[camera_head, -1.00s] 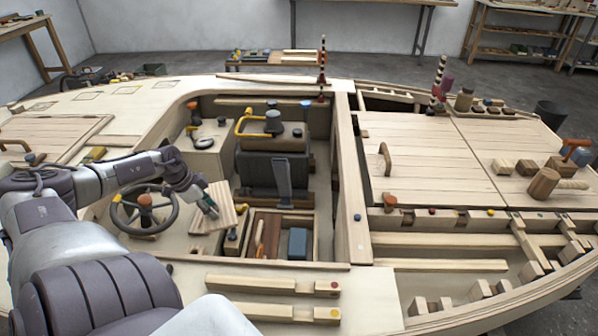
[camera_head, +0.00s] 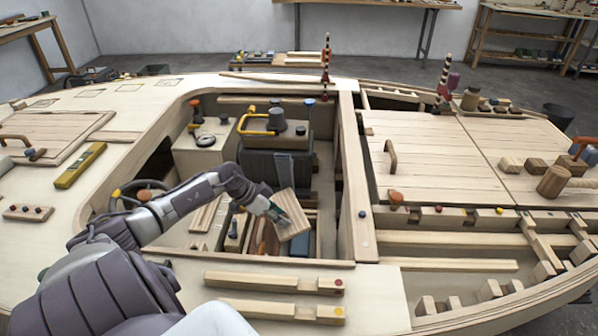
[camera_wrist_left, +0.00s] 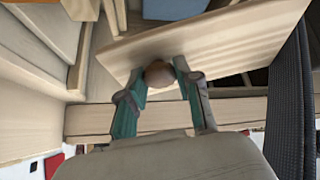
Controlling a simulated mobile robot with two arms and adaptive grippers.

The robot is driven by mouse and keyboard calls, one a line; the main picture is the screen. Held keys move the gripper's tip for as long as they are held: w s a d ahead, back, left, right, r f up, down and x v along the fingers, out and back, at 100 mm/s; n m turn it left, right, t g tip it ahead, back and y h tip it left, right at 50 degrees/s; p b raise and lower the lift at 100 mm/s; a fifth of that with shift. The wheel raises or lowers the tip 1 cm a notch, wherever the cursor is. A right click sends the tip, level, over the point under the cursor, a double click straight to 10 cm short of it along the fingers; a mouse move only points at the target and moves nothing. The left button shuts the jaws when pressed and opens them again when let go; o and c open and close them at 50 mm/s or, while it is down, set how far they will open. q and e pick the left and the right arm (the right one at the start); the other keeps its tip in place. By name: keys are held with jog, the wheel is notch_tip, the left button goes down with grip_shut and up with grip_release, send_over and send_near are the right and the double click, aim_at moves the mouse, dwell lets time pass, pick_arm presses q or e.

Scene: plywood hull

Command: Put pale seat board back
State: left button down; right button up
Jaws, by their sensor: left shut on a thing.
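The pale seat board (camera_head: 292,213) is a light striped wooden board, tilted, in the cockpit of the plywood hull. My left gripper (camera_head: 275,213) is shut on it. In the left wrist view the two fingers (camera_wrist_left: 160,82) close around a round brown knob (camera_wrist_left: 159,74) on the face of the board (camera_wrist_left: 225,42). The board is held above an open compartment (camera_head: 268,240) with tools in it and covers part of it. Whether the board touches the compartment's rim cannot be told. My right gripper is not in view.
A dark seat block (camera_head: 262,165) stands just behind the board. A steering wheel (camera_head: 128,195) is left of my forearm. Two pale beams (camera_head: 270,283) lie on the near deck. The cockpit's right wall (camera_head: 358,190) stands close to the board's right.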

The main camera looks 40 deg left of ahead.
aim_at(291, 227)
pick_arm(q)
jog(key=x, duration=0.4)
jog(key=shift+s+d+f+b, duration=0.2)
jog(key=shift+d+b, duration=0.1)
jog(key=shift+b, duration=0.1)
jog(key=shift+w+f, duration=0.15)
jog(key=shift+f, duration=0.4)
jog(key=f+y, duration=0.1)
jog(key=w+d+f+g, duration=0.1)
jog(key=d+f+g+y, duration=0.1)
jog(key=shift+w+d+f+y+p, duration=0.1)
jog(key=shift+w+y+p, duration=0.2)
jog(key=shift+p, duration=0.1)
jog(key=shift+f, duration=0.2)
jog(key=shift+f, duration=0.6)
jog(key=c, duration=0.8)
grip_release()
